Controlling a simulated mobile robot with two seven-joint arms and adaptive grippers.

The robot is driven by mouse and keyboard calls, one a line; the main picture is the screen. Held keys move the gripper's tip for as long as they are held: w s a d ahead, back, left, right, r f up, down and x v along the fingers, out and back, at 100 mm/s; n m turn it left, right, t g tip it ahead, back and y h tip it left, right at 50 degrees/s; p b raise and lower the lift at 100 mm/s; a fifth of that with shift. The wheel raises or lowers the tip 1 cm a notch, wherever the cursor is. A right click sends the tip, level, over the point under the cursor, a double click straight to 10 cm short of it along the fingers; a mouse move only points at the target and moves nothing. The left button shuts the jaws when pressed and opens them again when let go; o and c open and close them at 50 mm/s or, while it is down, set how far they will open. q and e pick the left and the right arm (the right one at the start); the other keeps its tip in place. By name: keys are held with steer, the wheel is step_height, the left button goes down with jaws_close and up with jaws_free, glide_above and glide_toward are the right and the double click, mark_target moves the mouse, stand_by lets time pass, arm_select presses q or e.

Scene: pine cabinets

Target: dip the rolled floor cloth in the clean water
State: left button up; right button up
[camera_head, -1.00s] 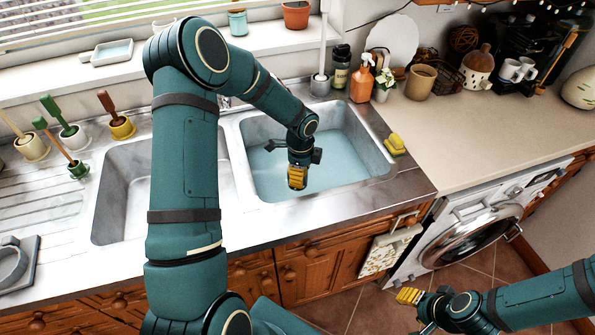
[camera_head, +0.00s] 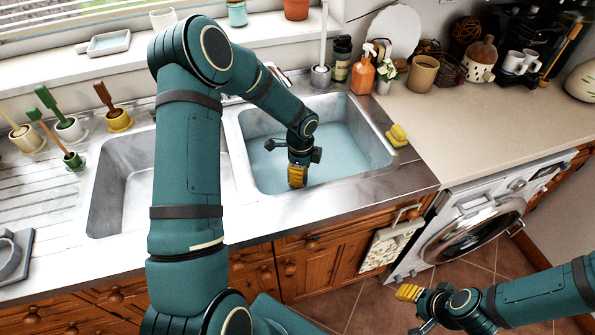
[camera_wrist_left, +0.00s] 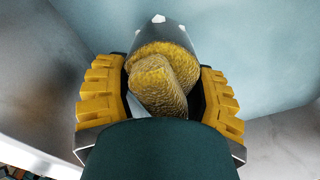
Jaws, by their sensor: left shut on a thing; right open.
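The rolled floor cloth (camera_wrist_left: 160,82) shows in the left wrist view as a rough, yellow-brown roll between the yellow finger pads. My left gripper (camera_head: 297,177) is shut on it and points down inside the right-hand sink basin. The clean water (camera_head: 345,150) is pale blue and fills the lower part of that basin (camera_head: 385,170). In the head view the gripper hides the cloth, and I cannot tell whether the cloth touches the water. My right gripper (camera_head: 412,311) is open and empty, low over the floor in front of the cabinets.
An empty basin (camera_head: 108,190) lies to the left, partly behind my left arm. Yellow sponges (camera_head: 397,135) sit at the right rim. A soap bottle (camera_head: 362,75) and plant pot stand behind. Potted brushes (camera_head: 68,125) stand at the left. The worktop (camera_head: 450,130) has clear room.

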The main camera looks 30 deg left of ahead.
arm_select(q)
steer(key=shift+f+b, duration=1)
steer(key=shift+f, duration=0.55)
arm_select(e)
step_height(320, 180, down, 2)
steer(key=shift+f, duration=0.1)
arm_select(q)
steer(key=shift+r, duration=0.1)
step_height(320, 180, up, 9)
steer(key=p, duration=0.6)
steer(key=shift+p, duration=0.3)
step_height(320, 180, up, 10)
steer(key=p, duration=0.7)
arm_select(e)
step_height(320, 180, up, 14)
